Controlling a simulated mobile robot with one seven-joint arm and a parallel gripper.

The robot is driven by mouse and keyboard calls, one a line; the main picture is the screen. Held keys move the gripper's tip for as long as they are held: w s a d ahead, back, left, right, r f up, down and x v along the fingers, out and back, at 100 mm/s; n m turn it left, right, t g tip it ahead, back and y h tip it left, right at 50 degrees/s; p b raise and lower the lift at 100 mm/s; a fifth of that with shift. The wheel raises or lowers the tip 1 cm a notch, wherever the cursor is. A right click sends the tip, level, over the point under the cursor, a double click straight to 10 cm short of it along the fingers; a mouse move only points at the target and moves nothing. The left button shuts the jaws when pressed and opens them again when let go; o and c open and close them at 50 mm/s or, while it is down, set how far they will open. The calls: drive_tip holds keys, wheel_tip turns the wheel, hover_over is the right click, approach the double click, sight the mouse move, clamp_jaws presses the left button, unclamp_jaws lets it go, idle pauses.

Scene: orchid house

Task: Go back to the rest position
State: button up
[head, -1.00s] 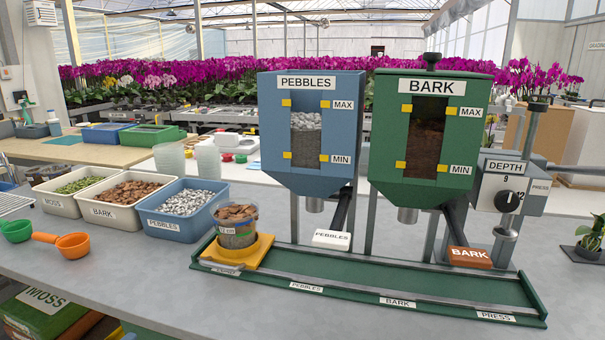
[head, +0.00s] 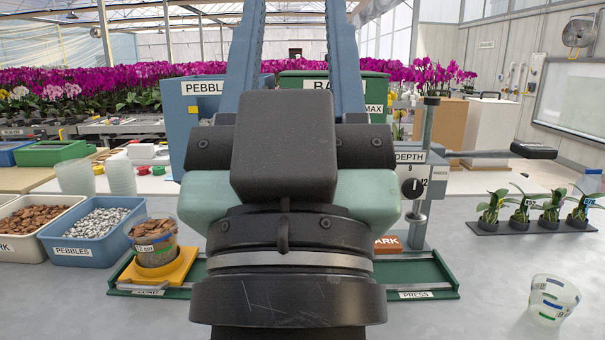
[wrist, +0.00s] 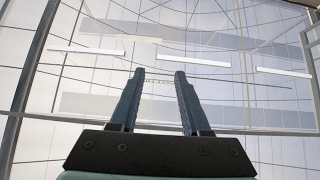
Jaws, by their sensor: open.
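My gripper (wrist: 160,76) points up at the glass roof in the wrist view. Its two blue-grey fingers stand apart with nothing between them. In the head view my gripper and wrist fill the middle of the picture, with the fingers running up past the top edge.
A clear cup of bark (head: 152,243) sits in a yellow holder (head: 170,275) at the rail's left end. An empty clear cup (head: 553,299) stands tilted-looking at the front right. Tubs of bark (head: 20,250) and pebbles (head: 62,254) are left; potted plants (head: 545,228) are right.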

wheel_tip(320, 180, up, 16)
drive_tip(key=s+p, duration=0.1)
drive_tip(key=p, duration=1.4)
drive_tip(key=shift+d+r+t+p, duration=0.2)
drive_tip(key=shift+d+t+p, duration=0.05)
drive_tip(key=shift+t+p, duration=0.05)
